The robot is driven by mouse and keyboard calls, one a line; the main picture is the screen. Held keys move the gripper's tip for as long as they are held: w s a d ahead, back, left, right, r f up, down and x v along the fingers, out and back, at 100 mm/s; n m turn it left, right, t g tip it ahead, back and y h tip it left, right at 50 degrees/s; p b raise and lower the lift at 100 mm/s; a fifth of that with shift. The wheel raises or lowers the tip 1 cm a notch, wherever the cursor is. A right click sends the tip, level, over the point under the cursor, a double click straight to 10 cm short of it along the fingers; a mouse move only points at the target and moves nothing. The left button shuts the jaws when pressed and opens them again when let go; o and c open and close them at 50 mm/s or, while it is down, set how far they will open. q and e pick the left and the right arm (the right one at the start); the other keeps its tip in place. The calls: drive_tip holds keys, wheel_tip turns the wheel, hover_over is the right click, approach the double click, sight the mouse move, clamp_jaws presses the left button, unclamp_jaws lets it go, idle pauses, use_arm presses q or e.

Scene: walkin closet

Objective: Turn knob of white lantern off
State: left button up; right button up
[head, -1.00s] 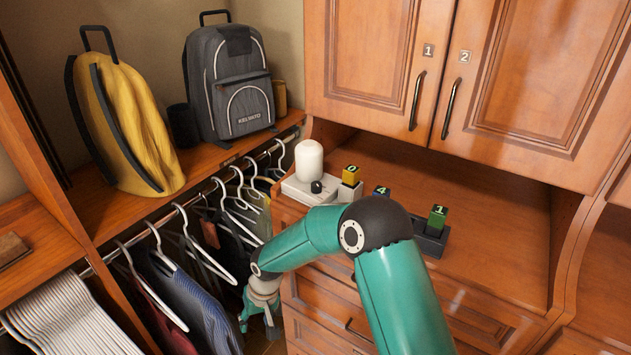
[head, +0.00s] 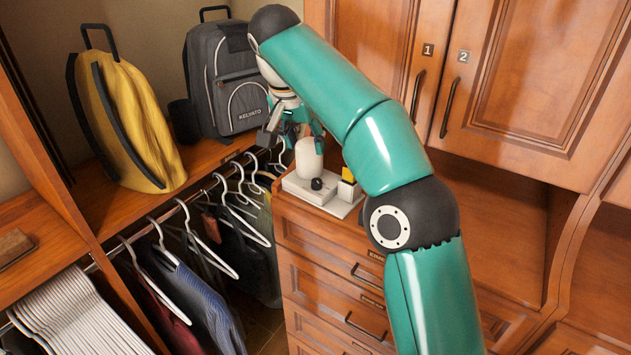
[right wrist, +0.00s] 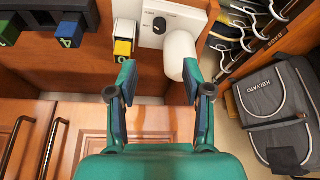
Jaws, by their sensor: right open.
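The white lantern (head: 308,160) stands upright on a light base (head: 327,206) at the left end of the wooden counter. Its black knob (head: 316,184) is on the base, on the side facing the head camera. My right gripper (head: 296,133) is open and empty, above and behind the lantern. In the right wrist view the gripper (right wrist: 160,82) points toward the lantern (right wrist: 181,56), whose rounded top is near the right finger. The knob (right wrist: 159,25) shows beyond it, ahead of the fingertips. I cannot tell whether the lantern touches a finger. My left gripper is not in view.
A yellow-topped block (right wrist: 123,47) sits beside the lantern base; blue (right wrist: 70,30) and green blocks (right wrist: 8,32) are farther left. A grey backpack (head: 230,95) and yellow bag (head: 125,125) stand on the shelf. Hangers (head: 235,190) hang below. Cabinet doors (head: 530,80) are behind.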

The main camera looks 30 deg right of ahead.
sight(316, 181)
drive_tip(key=b+x, duration=0.1)
drive_tip(key=x, duration=1.2)
drive_tip(key=shift+d+f+b, duration=0.1)
drive_tip(key=shift+f+b, duration=0.25)
drive_tip(key=shift+b, duration=0.05)
clamp_jaws()
